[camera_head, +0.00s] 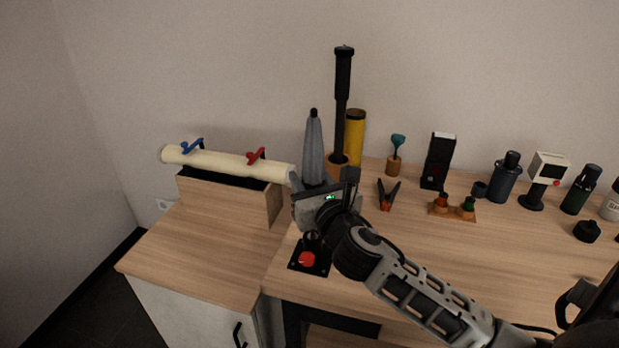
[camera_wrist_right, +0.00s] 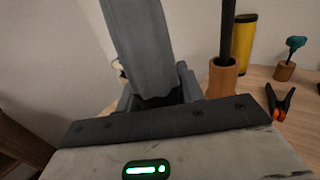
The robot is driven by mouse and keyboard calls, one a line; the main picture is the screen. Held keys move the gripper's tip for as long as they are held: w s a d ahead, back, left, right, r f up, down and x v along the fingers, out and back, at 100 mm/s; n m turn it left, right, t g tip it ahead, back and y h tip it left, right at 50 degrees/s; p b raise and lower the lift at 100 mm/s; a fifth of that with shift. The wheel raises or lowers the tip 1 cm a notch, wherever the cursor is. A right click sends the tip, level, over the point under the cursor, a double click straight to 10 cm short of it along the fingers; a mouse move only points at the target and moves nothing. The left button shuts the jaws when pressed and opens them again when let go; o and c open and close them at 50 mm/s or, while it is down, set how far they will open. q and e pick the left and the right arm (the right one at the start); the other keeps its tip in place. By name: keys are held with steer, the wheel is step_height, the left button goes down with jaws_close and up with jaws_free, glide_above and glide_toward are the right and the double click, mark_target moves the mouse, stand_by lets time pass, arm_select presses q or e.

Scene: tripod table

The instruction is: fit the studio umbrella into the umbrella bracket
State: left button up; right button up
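The studio umbrella (camera_head: 313,150) is grey and folded, with a black tip, and stands almost upright at the left end of the table. My right gripper (camera_head: 316,187) is shut on it; the grey cloth (camera_wrist_right: 144,50) rises between the fingers in the right wrist view. The umbrella's lower end is hidden behind the gripper. The umbrella bracket (camera_head: 309,259), a black plate with a dark socket part and a red knob, sits near the table's front left corner, below the gripper. I cannot tell whether the umbrella touches it. My left gripper is not in view.
A black pole in a wooden holder (camera_head: 337,163) and a yellow tube (camera_head: 355,137) stand close behind the gripper. An orange-tipped clamp (camera_head: 387,196) lies to the right. A cream roll (camera_head: 225,162) rests on a wooden box at left. Several bottles and devices line the back right.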

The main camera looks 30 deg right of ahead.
steer(key=o, duration=0.4)
steer(key=v, duration=1.6)
steer(key=shift+d+b, duration=0.1)
steer(key=shift+b, duration=0.25)
